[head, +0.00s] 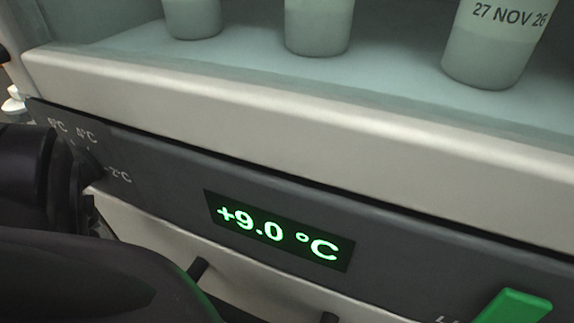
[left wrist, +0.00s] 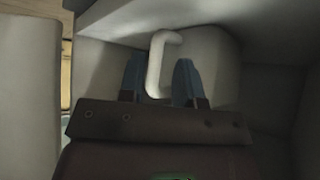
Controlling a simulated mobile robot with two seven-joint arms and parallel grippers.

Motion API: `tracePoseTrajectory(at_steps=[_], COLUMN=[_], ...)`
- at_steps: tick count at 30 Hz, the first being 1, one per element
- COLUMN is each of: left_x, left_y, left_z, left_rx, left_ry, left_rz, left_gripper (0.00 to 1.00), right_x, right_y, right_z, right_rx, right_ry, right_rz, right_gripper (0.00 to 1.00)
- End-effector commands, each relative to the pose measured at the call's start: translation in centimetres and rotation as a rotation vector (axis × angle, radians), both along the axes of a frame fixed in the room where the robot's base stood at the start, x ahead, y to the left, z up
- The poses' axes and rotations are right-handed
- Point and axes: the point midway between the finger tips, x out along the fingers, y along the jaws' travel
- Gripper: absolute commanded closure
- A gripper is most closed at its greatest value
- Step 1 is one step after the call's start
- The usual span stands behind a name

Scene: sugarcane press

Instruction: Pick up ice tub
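In the left wrist view, a pale boxy body (left wrist: 212,60), which looks like the ice tub, sits in a dim recess under an overhang. A white curved handle (left wrist: 156,66) stands out at its left side. My left gripper (left wrist: 158,84) is open, with one bluish finger on each side of the handle's lower part. A gap shows between the fingers and the handle. The tub's lower part is hidden behind my gripper. The head view shows neither the tub nor my gripper tips. My right gripper is in neither view.
In the head view, a cabinet's dark panel (head: 170,180) carries a display (head: 278,232) reading +9.0 °C and a green piece (head: 513,306). Several cups, one dated (head: 490,50), stand on the shelf above. In the left wrist view, pale walls close in around my gripper.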

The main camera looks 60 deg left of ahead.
Motion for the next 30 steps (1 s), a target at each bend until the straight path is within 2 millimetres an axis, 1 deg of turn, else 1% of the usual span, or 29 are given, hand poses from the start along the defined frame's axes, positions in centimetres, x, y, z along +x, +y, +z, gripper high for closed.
tracePoseTrajectory(at_steps=[3, 8, 11, 14, 15, 16, 20, 24, 30], left_x=[0.9, 1.6, 2.7, 4.2, 4.2, 4.4, 5.2, 5.8, 6.0], left_y=[-0.3, -0.6, -1.1, -1.7, -1.8, -1.8, -2.1, -2.3, -2.3], left_z=[-0.1, 0.0, -0.1, 0.0, -0.8, -1.2, -2.0, -2.2, -2.1], left_rx=[0.000, -0.001, -0.001, -0.002, 0.000, 0.001, 0.000, 0.000, 0.000], left_ry=[0.002, 0.000, 0.000, 0.000, 0.005, 0.007, 0.006, 0.002, 0.001], left_rz=[0.001, 0.001, 0.001, 0.000, 0.001, 0.001, 0.001, 0.001, 0.001], left_gripper=[0.68, 0.68, 0.68, 0.68, 0.68, 0.68, 0.68, 0.68, 0.68], right_x=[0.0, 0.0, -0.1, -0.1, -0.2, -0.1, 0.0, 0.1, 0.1], right_y=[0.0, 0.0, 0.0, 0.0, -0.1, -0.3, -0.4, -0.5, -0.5], right_z=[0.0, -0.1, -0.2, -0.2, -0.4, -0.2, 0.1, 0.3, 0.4], right_rx=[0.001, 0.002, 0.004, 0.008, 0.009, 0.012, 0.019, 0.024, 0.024], right_ry=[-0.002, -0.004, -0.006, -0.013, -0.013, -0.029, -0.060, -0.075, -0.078], right_rz=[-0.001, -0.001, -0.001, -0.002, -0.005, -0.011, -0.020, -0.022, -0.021], right_gripper=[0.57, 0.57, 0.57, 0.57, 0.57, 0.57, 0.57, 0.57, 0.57])
